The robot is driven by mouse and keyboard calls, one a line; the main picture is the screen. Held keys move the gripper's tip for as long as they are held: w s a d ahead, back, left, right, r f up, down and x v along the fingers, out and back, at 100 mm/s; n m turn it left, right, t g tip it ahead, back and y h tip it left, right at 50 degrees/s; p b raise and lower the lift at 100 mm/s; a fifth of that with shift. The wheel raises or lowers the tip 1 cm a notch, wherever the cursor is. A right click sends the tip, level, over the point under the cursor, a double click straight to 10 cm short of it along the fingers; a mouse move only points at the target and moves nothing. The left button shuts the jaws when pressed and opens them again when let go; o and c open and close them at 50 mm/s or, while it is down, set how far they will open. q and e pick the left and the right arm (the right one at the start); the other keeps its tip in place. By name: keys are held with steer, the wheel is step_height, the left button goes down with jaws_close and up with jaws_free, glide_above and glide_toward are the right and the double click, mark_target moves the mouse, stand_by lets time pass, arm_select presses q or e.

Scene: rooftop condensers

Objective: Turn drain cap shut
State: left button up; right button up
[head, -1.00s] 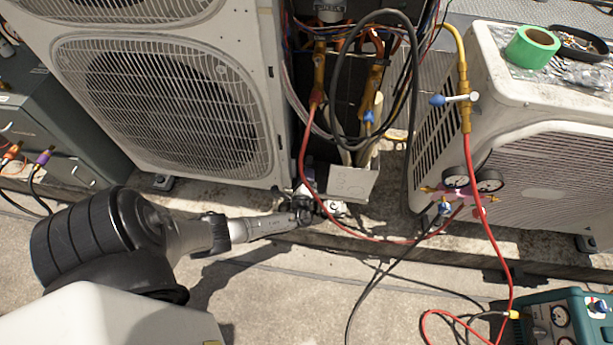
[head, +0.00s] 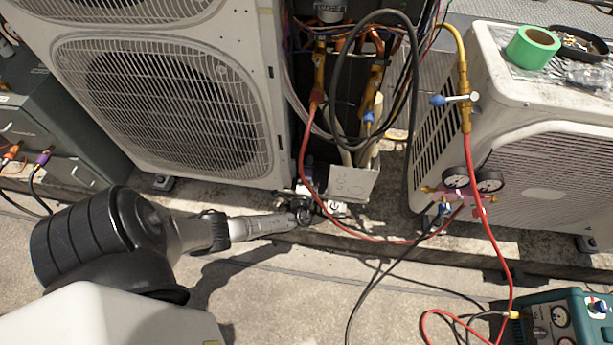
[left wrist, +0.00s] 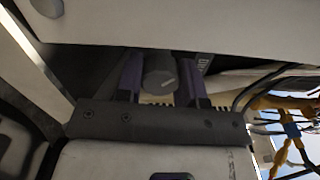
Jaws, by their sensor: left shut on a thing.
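The drain cap (left wrist: 160,74) is a dark grey round knob with a pale line on its face, seen in the left wrist view. My left gripper (left wrist: 158,88) has one finger on either side of it and is shut on it. In the head view, my left gripper (head: 312,207) is low at the front right corner of the big condenser, beside the open white cover. The cap itself cannot be made out in the head view. My right gripper is not in view.
A red hose (head: 302,150) and black hose hang close to the gripper's right. A second condenser (head: 540,180) with gauges (head: 470,180) stands to the right. Open concrete (head: 270,290) lies in front.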

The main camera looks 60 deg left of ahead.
arm_select(q)
steer(key=o, duration=0.9)
steer(key=shift+p+v, duration=2.35)
steer(key=shift+v, duration=4.65)
steer(key=shift+a, duration=0.1)
